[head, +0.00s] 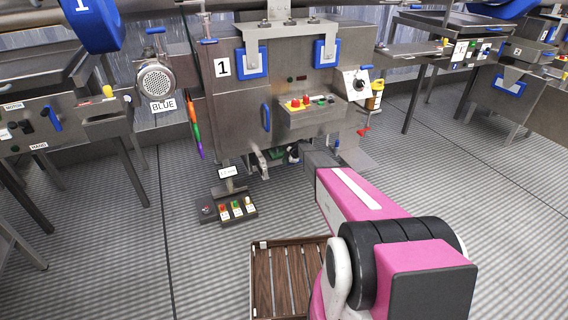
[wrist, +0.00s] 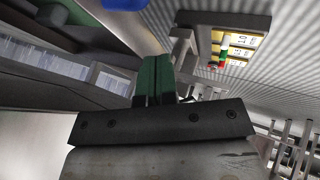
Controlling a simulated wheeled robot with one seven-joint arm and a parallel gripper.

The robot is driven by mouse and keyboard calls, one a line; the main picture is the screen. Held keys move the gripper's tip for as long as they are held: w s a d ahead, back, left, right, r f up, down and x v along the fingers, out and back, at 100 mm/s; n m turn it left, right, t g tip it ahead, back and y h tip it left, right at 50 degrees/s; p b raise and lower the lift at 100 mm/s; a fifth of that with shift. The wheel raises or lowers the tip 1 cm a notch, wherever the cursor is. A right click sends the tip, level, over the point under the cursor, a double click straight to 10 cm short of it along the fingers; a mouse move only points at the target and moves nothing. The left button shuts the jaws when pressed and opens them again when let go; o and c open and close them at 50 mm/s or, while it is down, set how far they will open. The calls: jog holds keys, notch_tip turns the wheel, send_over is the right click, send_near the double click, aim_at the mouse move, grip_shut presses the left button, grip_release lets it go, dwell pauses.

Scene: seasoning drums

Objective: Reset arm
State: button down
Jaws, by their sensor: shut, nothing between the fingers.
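My arm (head: 352,200), pink with a white stripe and black joints, reaches forward from the lower right to the foot of the grey machine (head: 233,103) marked 1. My gripper (wrist: 154,68) shows in the wrist view as two green fingers pressed together, with nothing between them. In the head view the arm's far end is low in front of the machine, where a small green part shows; the fingers are hard to make out there.
A stand with coloured buttons (head: 230,208) is on the floor to the left, also seen in the wrist view (wrist: 232,42). Open floor (head: 470,225) is at right.

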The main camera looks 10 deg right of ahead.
jog(key=s+v, duration=0.1)
jog(key=v, duration=0.6)
jog(key=s+r+m+g+h, duration=0.1)
jog(key=s+r+m, duration=0.5)
jog(key=s, duration=1)
jog(key=s+r+m+g+h, duration=0.1)
jog(key=s+r+m+h, duration=0.2)
jog(key=s, duration=1.4)
jog(key=s+r+m+g+h, duration=0.2)
jog(key=s+r+m, duration=0.9)
jog(key=s+r, duration=0.3)
jog(key=s+d, duration=0.1)
jog(key=s, duration=0.1)
jog(key=shift+s+r, duration=0.35)
jog(key=shift+w, duration=0.1)
